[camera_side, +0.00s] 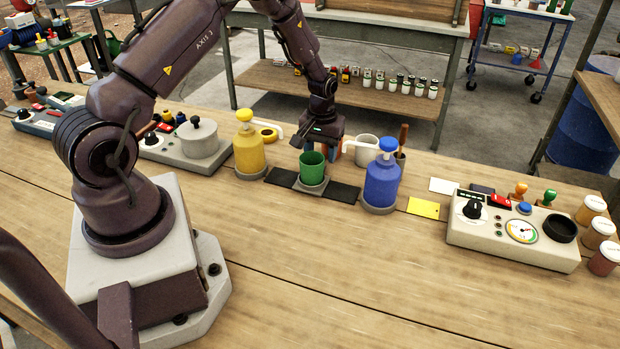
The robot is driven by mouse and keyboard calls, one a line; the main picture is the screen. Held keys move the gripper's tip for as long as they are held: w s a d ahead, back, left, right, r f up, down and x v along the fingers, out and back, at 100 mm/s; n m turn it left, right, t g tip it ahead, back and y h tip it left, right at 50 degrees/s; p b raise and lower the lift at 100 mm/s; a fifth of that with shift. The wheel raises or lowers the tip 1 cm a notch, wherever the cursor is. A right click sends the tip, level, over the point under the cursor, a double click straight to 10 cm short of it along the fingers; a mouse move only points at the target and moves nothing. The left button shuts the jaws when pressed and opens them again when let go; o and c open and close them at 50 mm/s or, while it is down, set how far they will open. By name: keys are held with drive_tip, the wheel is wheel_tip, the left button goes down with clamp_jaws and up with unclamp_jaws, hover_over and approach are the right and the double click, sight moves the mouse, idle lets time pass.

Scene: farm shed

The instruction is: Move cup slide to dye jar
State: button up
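The slide's dark track (343,192) runs left and right of the cup. A yellow dye jar (249,153) with a pump top stands at the track's left end, its spout pointing right. A blue dye jar (381,184) with a pump top stands at the right end, its spout pointing left. My gripper (322,146) points down just behind and above the green cup. Its fingertips are mostly hidden behind the cup, so its opening and any contact cannot be told.
A white mug (367,149) and a dark holder with a wooden handle (403,136) stand behind the blue jar. A yellow card (423,208) and a control box (512,232) lie right. A grey pot (198,137) stands left. The front bench is clear.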

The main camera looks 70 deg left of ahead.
drive_tip(key=c, duration=0.6)
drive_tip(key=shift+w+d, duration=2.55)
drive_tip(key=shift+c, duration=0.2)
drive_tip(key=o, duration=1.7)
drive_tip(key=shift+r, duration=0.1)
drive_tip(key=shift+r, duration=3.95)
